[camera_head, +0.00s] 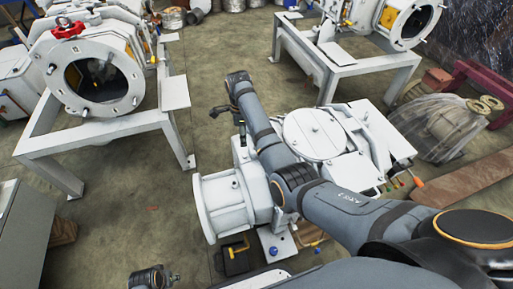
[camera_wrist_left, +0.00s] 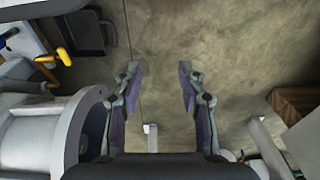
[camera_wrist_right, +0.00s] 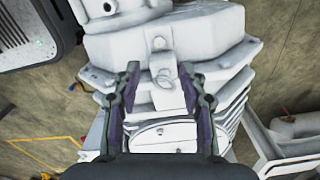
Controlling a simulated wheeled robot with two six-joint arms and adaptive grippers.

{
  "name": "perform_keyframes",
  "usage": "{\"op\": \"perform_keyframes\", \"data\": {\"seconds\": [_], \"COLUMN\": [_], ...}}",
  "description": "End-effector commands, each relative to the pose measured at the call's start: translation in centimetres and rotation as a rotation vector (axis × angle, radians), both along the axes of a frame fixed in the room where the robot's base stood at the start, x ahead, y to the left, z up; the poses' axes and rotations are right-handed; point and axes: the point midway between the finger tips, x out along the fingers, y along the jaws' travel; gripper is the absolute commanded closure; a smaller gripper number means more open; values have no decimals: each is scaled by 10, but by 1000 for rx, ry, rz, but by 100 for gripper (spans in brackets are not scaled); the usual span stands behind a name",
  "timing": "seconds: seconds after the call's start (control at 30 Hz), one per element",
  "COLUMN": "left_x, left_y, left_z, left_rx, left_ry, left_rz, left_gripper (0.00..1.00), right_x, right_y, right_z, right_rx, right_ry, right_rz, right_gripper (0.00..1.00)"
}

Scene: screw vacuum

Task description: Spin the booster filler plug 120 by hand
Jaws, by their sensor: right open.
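A white vacuum pump machine (camera_head: 222,198) stands in the middle of the head view, partly covered by my right arm. I cannot tell for sure which fitting is the booster filler plug. My left gripper (camera_wrist_left: 160,75) is open and empty over bare floor.
A white chamber on a frame (camera_head: 100,75) stands at the left, and another (camera_head: 390,20) at the upper right. A wrapped object (camera_head: 440,125) and a brown beam (camera_head: 465,178) lie at the right. Concrete floor (camera_head: 125,215) is clear at the left middle.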

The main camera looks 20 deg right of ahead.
Motion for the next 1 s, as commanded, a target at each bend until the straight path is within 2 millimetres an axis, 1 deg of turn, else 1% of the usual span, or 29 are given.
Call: {"op": "perform_keyframes", "data": {"seconds": [0.13,0.2,0.23,0.37,0.43,0.5,0.63,0.7,0.8,0.9,1.0], "left_x": [-3,-5,-5,3,5,6,5,3,0,-1,-1], "left_y": [0,0,0,-6,-10,-13,-19,-21,-23,-25,-25], "left_z": [-2,-4,-1,22,38,54,81,93,106,113,115], "left_rx": [0,0,-1,-10,-17,-22,-32,-37,-41,-43,-44], "left_ry": [6,13,14,7,8,11,15,18,21,22,23], "left_rz": [0,0,-1,-6,-9,-12,-19,-22,-25,-27,-27], "left_gripper": [60,60,60,60,60,60,60,60,60,60,60], "right_x": [0,0,-1,-1,-1,-1,-1,-1,0,0,0], "right_y": [1,1,1,1,0,0,0,0,0,0,0], "right_z": [-1,-6,-9,-34,-50,-64,-86,-94,-101,-104,-105], "right_rx": [3,2,2,2,1,1,1,1,1,1,1], "right_ry": [0,2,3,4,3,3,1,1,0,0,0], "right_rz": [0,0,0,0,0,0,0,-1,-1,-1,-1], "right_gripper": [57,57,57,57,57,57,57,57,57,57,57]}}
